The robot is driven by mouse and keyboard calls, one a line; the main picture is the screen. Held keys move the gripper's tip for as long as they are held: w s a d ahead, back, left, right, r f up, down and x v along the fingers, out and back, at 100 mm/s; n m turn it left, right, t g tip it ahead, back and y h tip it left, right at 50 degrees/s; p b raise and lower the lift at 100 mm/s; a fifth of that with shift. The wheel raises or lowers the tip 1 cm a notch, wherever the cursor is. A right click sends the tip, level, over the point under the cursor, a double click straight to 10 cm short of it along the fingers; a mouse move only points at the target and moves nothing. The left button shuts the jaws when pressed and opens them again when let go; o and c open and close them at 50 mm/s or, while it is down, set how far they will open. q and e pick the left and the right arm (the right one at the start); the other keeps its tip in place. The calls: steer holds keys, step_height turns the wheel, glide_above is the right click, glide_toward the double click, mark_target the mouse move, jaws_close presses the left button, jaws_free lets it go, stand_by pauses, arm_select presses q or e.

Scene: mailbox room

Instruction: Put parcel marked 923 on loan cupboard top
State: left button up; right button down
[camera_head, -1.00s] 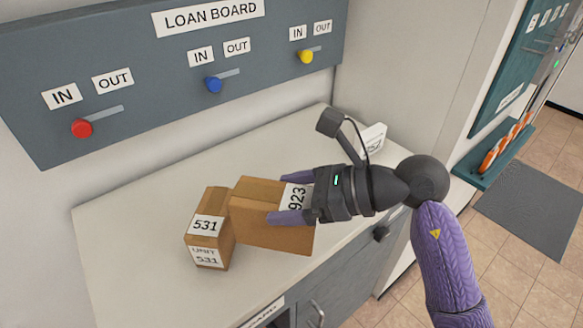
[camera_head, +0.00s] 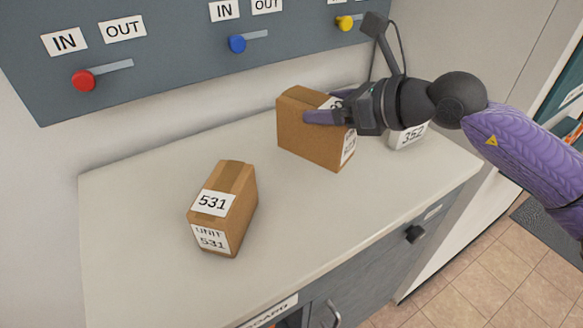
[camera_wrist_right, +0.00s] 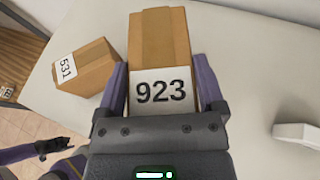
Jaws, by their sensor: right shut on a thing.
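The parcel marked 923 (camera_head: 312,138) is a brown cardboard box at the back of the cupboard top (camera_head: 130,220). Its 923 label (camera_wrist_right: 161,91) reads clearly in the right wrist view. My right gripper (camera_head: 328,112) is shut on this parcel, with one purple finger on each side of it in the wrist view. The parcel is upright and on or just above the surface; I cannot tell which.
A brown parcel marked 531 (camera_head: 229,205) stands on the cupboard top, left of the held one. A white item marked 352 (camera_head: 408,137) sits at the right, behind my wrist. The loan board (camera_head: 180,45) with coloured sliders is on the wall. The front middle top is clear.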

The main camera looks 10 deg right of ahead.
mark_target(326, 153)
arm_select(q)
steer(key=shift+s+a+f+b, duration=0.25)
steer(key=shift+s+f+b, duration=0.15)
steer(key=shift+f+b, duration=0.15)
steer(key=shift+s+a+f+b, duration=0.25)
steer(key=shift+s+f+b, duration=0.15)
steer(key=shift+f, duration=0.25)
arm_select(e)
step_height(326, 153, down, 9)
steer(key=shift+r, duration=0.15)
jaws_free()
steer(key=shift+f, duration=0.2)
arm_select(q)
steer(key=shift+w+f, duration=0.1)
steer(key=shift+w, duration=0.05)
arm_select(e)
steer(key=shift+r, duration=0.1)
